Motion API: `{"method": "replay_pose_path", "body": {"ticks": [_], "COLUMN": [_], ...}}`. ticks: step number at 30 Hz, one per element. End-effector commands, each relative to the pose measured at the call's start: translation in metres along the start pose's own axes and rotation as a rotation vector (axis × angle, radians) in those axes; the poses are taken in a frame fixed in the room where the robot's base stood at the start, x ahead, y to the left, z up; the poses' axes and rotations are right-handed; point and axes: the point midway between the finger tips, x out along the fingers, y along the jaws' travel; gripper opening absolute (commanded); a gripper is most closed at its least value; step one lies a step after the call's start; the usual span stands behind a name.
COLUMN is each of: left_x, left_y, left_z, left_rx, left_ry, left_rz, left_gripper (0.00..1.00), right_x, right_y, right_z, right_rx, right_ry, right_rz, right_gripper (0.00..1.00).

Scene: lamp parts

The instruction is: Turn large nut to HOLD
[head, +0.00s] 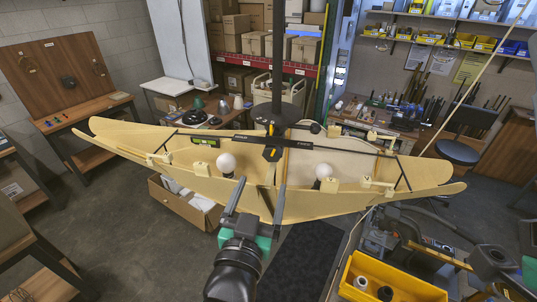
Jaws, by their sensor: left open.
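A long pale wooden boat-shaped lamp body (330,207) hangs across the middle of the head view. A dark central fitting with a yellow part (271,153) sits where the black vertical post meets it. I cannot make out clearly which part is the large nut. My left gripper (262,184) reaches up from the bottom, its two grey fingers apart and open, in front of the lamp body below the central fitting. Nothing shows between the fingers.
White bulbs (227,162) and (323,171) sit on the lamp body. A yellow bin (400,288) with white and black rings stands at the lower right. A cardboard box (183,203) is below the lamp.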

Motion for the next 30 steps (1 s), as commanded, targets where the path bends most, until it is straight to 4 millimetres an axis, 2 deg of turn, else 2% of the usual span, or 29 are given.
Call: {"method": "replay_pose_path", "body": {"ticks": [11, 15, 21, 30], "left_x": [0.054, 0.080, 0.104, 0.112], "left_y": [0.001, 0.000, 0.000, 0.000], "left_z": [0.010, 0.002, -0.002, -0.001], "left_rx": [-0.001, -0.001, -0.001, -0.001], "left_ry": [0.005, -0.001, -0.001, 0.002], "left_rz": [-0.001, -0.001, -0.001, 0.000], "left_gripper": [0.88, 0.88, 0.88, 0.88], "right_x": [-0.057, -0.055, -0.050, -0.050], "right_y": [0.000, 0.000, 0.000, 0.000], "right_z": [0.052, 0.050, 0.046, 0.046], "right_rx": [0.000, 0.000, 0.000, 0.000], "right_ry": [-0.001, 0.000, 0.000, 0.000], "right_rz": [0.000, 0.000, 0.000, 0.000], "right_gripper": [0.50, 0.50, 0.50, 0.50]}}
